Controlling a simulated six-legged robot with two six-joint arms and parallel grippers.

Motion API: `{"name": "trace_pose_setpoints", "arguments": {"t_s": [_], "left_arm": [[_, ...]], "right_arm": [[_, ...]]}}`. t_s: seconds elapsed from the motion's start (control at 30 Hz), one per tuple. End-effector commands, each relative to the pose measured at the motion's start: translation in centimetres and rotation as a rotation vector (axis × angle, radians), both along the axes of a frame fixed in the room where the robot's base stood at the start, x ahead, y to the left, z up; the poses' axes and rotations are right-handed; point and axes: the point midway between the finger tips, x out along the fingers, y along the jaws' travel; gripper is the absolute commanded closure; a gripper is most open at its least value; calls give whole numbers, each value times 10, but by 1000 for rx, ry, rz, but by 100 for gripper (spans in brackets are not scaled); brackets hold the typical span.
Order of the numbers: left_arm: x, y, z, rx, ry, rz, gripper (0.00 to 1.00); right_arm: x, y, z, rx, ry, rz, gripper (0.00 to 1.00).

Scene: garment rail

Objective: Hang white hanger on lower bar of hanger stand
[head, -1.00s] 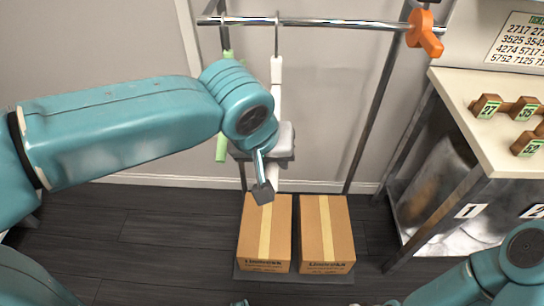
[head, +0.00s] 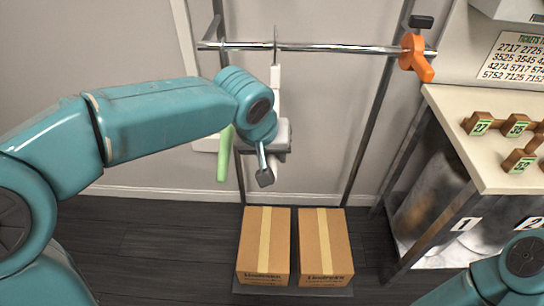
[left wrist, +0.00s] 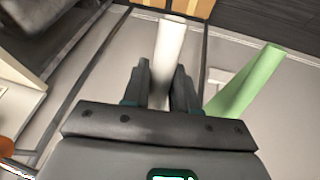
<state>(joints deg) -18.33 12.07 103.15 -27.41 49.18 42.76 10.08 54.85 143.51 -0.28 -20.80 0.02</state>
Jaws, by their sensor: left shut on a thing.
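The white hanger (head: 275,76) is upright and seen nearly edge-on in the head view, with its thin metal hook crossing the chrome bar (head: 340,48) in the picture. I cannot tell whether the hook rests on the bar. My left gripper (head: 268,168) is shut on the hanger below the bar. In the left wrist view the white hanger (left wrist: 168,55) runs between the two fingers. My arm hides its middle part. A green hanger (head: 223,158) hangs just left of the gripper, and also shows in the left wrist view (left wrist: 248,82). My right gripper is out of view.
Two cardboard boxes (head: 264,245) (head: 322,245) stand on the base below. A table (head: 470,150) with numbered wooden tags stands at the right. The bar right of the white hanger is clear.

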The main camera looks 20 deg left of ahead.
Motion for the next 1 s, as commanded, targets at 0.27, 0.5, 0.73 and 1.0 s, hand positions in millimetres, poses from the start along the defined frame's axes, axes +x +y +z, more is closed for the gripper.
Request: {"name": "trace_pose_setpoints", "arguments": {"t_s": [0.27,0.5,0.73,1.0], "left_arm": [[21,6,-8,0,0,1,100],[21,6,-25,0,-1,0,100],[20,6,-30,0,-2,0,100],[20,6,-30,0,-1,0,100]], "right_arm": [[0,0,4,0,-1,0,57],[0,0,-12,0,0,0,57],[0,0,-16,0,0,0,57],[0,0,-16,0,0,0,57]]}}
